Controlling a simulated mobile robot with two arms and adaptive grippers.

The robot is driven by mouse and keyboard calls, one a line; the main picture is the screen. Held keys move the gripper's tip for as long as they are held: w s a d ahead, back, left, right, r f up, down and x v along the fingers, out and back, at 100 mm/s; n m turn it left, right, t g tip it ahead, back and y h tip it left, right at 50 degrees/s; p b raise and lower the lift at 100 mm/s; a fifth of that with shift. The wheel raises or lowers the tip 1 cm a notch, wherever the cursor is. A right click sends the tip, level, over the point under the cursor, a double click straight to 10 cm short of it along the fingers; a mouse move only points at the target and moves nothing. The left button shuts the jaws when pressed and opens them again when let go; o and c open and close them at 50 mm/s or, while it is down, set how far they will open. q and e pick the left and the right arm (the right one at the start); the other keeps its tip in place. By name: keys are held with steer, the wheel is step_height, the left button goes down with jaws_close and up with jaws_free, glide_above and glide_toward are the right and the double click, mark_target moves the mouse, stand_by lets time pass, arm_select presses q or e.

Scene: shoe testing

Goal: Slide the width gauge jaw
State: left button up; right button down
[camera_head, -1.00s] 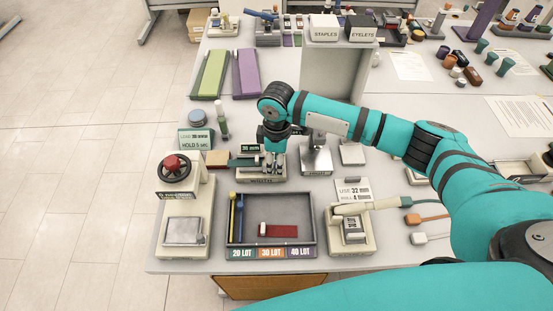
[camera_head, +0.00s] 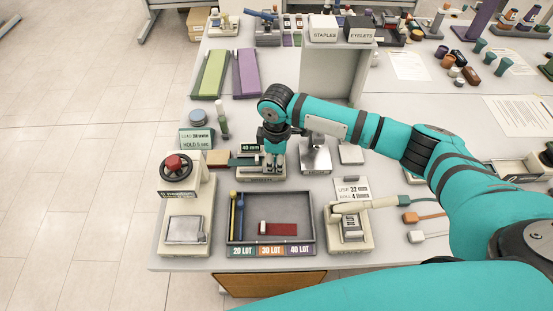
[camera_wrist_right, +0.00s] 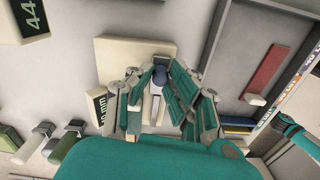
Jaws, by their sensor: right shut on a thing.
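The width gauge (camera_head: 262,177) is a low cream block near the middle of the bench, with a small dark display (camera_head: 250,148) that seems to read 40 mm. In the right wrist view the gauge's cream body (camera_wrist_right: 112,55) lies below the fingers. My right gripper (camera_head: 272,167) points down over the gauge. The fingers hide most of the jaw. My left gripper is out of view.
A grey tray (camera_head: 308,208) with a red strip stands in front of the gauge. A press with a red knob (camera_head: 173,165) is at left, a counter with a lever (camera_head: 351,230) at right. A small metal stand (camera_head: 315,157) is close to the gripper's right.

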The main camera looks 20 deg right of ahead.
steer(key=shift+s+a, duration=0.15)
steer(key=shift+s, duration=0.25)
steer(key=shift+a, duration=0.1)
steer(key=c, duration=1.6)
jaws_free()
steer(key=shift+f, duration=0.1)
steer(key=o, duration=0.4)
steer(key=shift+s, duration=0.15)
steer(key=shift+c, duration=0.2)
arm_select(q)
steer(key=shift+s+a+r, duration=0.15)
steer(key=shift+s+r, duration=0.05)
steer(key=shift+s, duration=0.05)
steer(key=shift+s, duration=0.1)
arm_select(e)
steer(key=shift+r, duration=0.2)
